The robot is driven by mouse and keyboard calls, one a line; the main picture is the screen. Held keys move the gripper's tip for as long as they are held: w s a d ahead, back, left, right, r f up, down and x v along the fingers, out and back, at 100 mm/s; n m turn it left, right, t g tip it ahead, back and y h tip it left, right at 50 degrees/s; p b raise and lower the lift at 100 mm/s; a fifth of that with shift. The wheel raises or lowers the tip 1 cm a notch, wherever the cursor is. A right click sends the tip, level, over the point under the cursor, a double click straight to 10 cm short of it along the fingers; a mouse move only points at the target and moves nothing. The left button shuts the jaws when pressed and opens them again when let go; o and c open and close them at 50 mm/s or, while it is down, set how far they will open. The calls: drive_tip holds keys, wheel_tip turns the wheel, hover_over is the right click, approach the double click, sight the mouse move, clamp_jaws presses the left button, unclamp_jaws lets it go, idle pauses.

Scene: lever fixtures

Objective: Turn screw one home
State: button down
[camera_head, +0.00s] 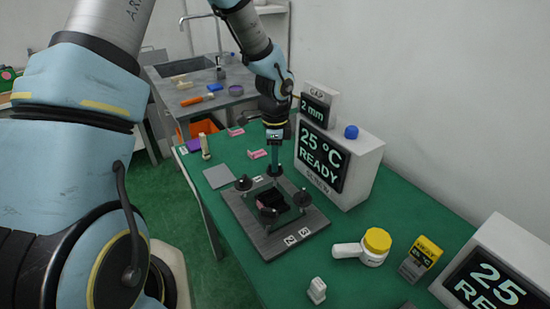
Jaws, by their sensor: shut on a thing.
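A dark square fixture plate (262,240) lies on the green table, with several dark round-headed screws on it. One screw (275,171) stands at the plate's far corner, beside a small white label too small to read surely. My gripper (275,165) points straight down over this far screw and is shut on it; the contact is small in the picture. How deep the far screw sits cannot be told.
A white display unit (350,165) reading "25 °C READY" stands close right of the plate, with a "2 mm" gauge (315,110) on top. A grey pad (218,177) lies left.

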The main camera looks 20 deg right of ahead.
drive_tip(key=shift+m+p, duration=0.35)
drive_tip(key=shift+m, duration=0.65)
drive_tip(key=c, duration=0.9)
unclamp_jaws()
drive_tip(key=shift+r, duration=0.1)
wheel_tip(320, 180, up, 11)
drive_tip(key=shift+f+b, duration=0.15)
drive_tip(key=shift+b, duration=0.85)
drive_tip(key=s+a+n, duration=0.1)
drive_tip(key=a+n, duration=0.7)
drive_tip(key=a, duration=0.2)
drive_tip(key=s+a+r+n+t, duration=0.1)
drive_tip(key=s+a+n, duration=0.1)
drive_tip(key=a+n, duration=0.6)
drive_tip(key=s+a+r+n, duration=0.1)
drive_tip(key=a+n, duration=0.6)
drive_tip(key=a, duration=0.5)
drive_tip(key=shift+s+r+n+t, duration=0.15)
drive_tip(key=shift+n+t, duration=0.15)
drive_tip(key=shift+n, duration=0.1)
